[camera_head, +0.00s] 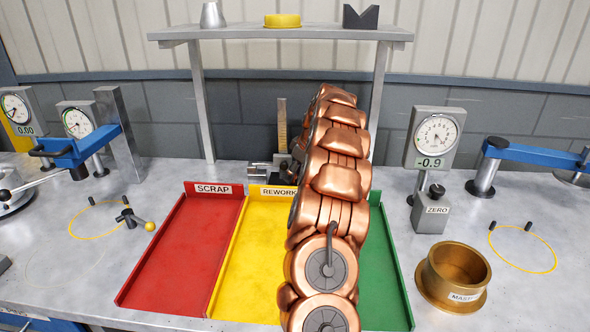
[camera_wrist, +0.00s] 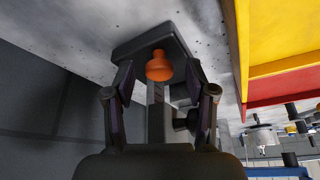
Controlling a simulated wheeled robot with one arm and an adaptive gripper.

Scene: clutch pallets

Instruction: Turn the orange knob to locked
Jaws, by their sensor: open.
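The orange knob (camera_wrist: 159,65) shows in the wrist view, in front of a dark block-shaped base (camera_wrist: 140,48). My gripper (camera_wrist: 160,82) is open, with one finger on each side of the knob in the picture. Gaps show between the knob and both fingers; I cannot tell how far it is in depth. No locked mark is readable. In the head view my copper-coloured arm hides the knob and my gripper; a metal fixture (camera_head: 262,171) shows partly behind the arm.
Red scrap (camera_head: 180,262), yellow rework (camera_head: 250,262) and green (camera_head: 388,275) trays lie on the grey bench. A brass master ring (camera_head: 425,290) and a dial gauge (camera_head: 434,140) stand at right. A shelf (camera_head: 230,33) spans the back.

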